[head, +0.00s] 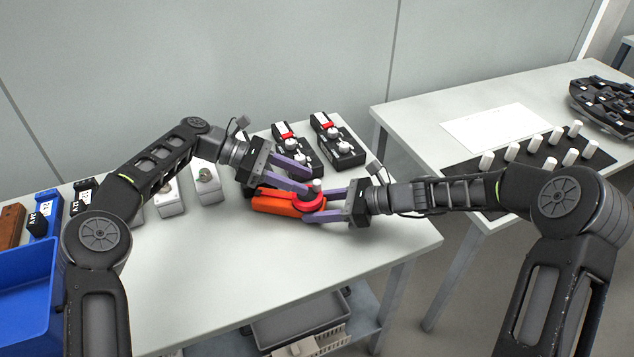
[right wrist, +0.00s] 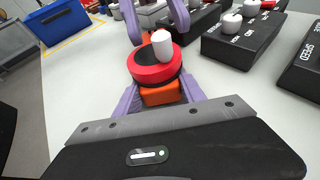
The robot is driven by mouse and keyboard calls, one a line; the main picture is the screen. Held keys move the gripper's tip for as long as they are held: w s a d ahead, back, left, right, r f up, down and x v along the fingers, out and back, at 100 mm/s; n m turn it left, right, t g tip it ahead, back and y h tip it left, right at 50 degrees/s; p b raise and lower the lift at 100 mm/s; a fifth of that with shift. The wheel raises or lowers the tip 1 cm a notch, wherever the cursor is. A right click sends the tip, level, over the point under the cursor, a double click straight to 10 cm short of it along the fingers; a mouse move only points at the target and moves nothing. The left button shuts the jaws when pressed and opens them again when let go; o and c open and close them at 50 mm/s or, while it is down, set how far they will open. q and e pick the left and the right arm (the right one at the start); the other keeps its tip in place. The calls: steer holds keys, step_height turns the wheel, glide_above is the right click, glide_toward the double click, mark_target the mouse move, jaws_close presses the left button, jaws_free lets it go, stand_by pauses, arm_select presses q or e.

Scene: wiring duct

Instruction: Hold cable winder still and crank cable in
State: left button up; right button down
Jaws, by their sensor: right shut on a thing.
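The cable winder (head: 288,204) lies on the near table, an orange body with a red round drum on its right end. A pale crank knob (head: 317,185) stands up from the drum; the right wrist view shows the knob (right wrist: 162,46) on the red and black drum (right wrist: 155,68). My right gripper (head: 314,204) comes in from the right and is shut on the winder's orange body, one finger on each side. My left gripper (head: 306,182) is open just behind and left of the knob, its fingers spread apart. Contact between its fingertips and the knob cannot be told.
Black control boxes with white knobs (head: 338,143) stand behind the winder. Grey boxes (head: 208,186) stand left of it. A blue bin (head: 22,290) is at far left. A second table (head: 400,108) at right holds white pegs on a black mat (head: 462,175). The table front is clear.

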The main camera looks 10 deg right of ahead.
mark_target(317, 181)
arm_select(q)
steer(key=s+a+n+t+h, duration=0.2)
steer(key=s+a+n+t, duration=0.1)
steer(key=t, duration=0.1)
steer(key=s+a+n+t+h, duration=0.2)
steer(key=s+a+n+t, duration=0.1)
steer(key=a+n, duration=0.1)
steer(key=shift+s+f+t, duration=0.1)
steer(key=shift+s+t, duration=0.1)
steer(key=shift+t, duration=0.2)
steer(key=shift+w+d+f+n+t, duration=0.1)
steer(key=shift+w+f+n+t, duration=0.15)
steer(key=shift+t, duration=0.35)
steer(key=shift+w, duration=0.25)
steer(key=shift+f, duration=0.1)
steer(key=x, duration=1.2)
steer(key=shift+w, duration=0.15)
